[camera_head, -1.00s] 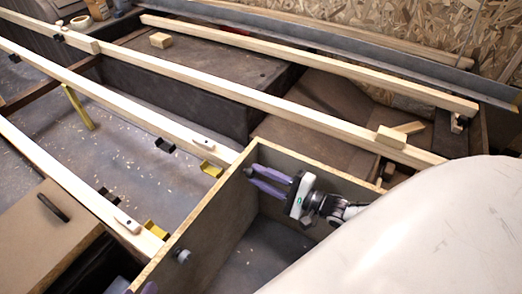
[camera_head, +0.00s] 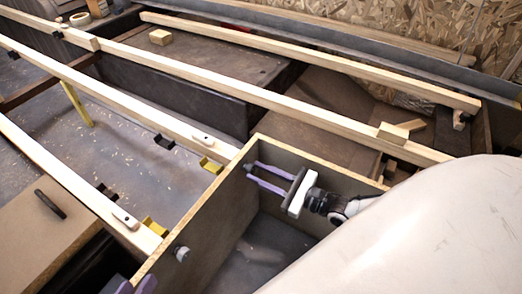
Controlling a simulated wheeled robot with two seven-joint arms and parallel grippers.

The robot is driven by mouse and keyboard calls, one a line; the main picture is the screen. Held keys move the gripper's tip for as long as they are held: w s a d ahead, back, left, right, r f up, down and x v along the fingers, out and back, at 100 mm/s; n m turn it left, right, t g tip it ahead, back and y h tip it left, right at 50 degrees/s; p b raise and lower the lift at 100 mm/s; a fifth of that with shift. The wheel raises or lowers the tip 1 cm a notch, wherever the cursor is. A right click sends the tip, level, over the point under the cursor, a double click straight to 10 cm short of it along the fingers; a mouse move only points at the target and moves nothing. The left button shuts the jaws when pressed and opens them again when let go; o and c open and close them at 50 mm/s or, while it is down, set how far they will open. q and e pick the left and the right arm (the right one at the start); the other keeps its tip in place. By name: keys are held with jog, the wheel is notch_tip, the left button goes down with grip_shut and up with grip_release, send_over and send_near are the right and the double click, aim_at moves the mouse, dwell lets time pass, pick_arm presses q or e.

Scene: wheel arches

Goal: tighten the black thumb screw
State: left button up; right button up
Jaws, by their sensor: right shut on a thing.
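My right gripper (camera_head: 249,171) reaches in from the right over the open box and points left. Its two purple fingers stand a little apart, with their tips at the inner face of the box's left wall (camera_head: 213,215). It is shut on a small dark thing there, which I take to be the black thumb screw; the tips and the wall's shade hide most of it. A grey round knob (camera_head: 181,253) sits on the same wall, nearer the front. My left gripper (camera_head: 137,286) shows only as purple fingertips at the bottom edge, and its opening is unclear.
Long pale wooden rails (camera_head: 270,103) run across the scene. Yellow brackets (camera_head: 210,165) and dark clips (camera_head: 164,142) sit beside them. A cardboard-coloured panel (camera_head: 60,240) lies at the lower left. A large white curved surface fills the lower right.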

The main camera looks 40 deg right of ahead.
jog(key=shift+s+f+m, duration=0.1)
jog(key=shift+m, duration=0.9)
jog(key=o, duration=1)
jog(key=shift+o, duration=0.2)
pick_arm(q)
jog(key=shift+a+f+y+p, duration=0.35)
jog(key=shift+f+y+p, duration=0.05)
jog(key=shift+f+p, duration=0.2)
pick_arm(e)
jog(key=v, duration=1)
jog(key=shift+s, duration=0.15)
jog(key=shift+d, duration=0.1)
